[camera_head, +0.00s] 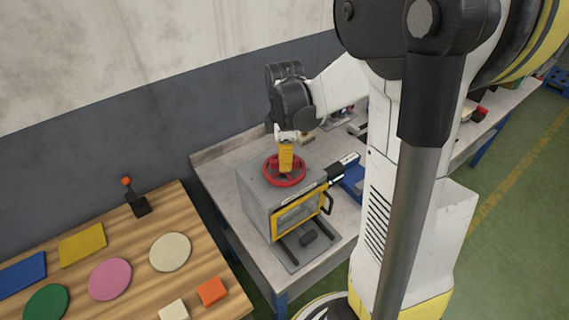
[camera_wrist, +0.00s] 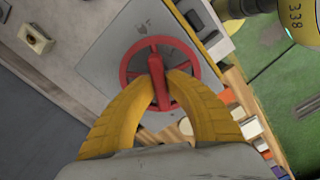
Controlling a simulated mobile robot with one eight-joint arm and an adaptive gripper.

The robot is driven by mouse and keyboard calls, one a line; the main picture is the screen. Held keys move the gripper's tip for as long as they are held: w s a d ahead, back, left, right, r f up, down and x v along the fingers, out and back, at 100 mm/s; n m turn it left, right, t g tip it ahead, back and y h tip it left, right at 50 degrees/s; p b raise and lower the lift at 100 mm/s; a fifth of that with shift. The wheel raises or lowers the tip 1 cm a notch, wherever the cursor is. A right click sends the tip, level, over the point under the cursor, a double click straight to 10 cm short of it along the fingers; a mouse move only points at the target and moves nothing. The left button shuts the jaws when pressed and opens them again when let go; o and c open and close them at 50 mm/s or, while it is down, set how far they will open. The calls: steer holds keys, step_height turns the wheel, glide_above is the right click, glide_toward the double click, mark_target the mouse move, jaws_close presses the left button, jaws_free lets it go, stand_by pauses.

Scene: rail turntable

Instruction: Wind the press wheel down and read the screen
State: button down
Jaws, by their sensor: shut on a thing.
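The red press wheel (camera_head: 285,171) lies flat on top of a grey box-shaped press (camera_head: 256,199) on the grey bench. In the wrist view the wheel (camera_wrist: 160,66) shows its rim, spokes and a red handle (camera_wrist: 157,80) standing up from it. My gripper (camera_head: 286,160) points down over the wheel. Its yellow fingers (camera_wrist: 163,78) are shut on the red handle, one on each side. The press has a yellow-framed front (camera_head: 300,214). A small dark device with a light face (camera_head: 344,168), possibly the screen, sits beside the press; its reading is too small to make out.
A wooden table (camera_head: 120,248) at the left holds coloured discs and blocks and a lever with an orange knob (camera_head: 135,196). A blue item (camera_head: 353,183) lies right of the press. The wall stands close behind. Green floor is open at the right.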

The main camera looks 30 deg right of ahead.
steer(key=m+b, duration=0.1)
steer(key=m, duration=0.6)
steer(key=shift+f, duration=0.1)
steer(key=m+b, duration=0.1)
steer(key=m, duration=0.6)
steer(key=shift+m, duration=0.3)
steer(key=m+b, duration=0.1)
steer(key=m, duration=0.2)
steer(key=shift+m, duration=0.3)
steer(key=m, duration=0.3)
steer(key=shift+m, duration=0.3)
steer(key=m, duration=0.3)
steer(key=shift+m, duration=0.3)
steer(key=shift+m+b, duration=0.3)
steer(key=shift+m, duration=1.5)
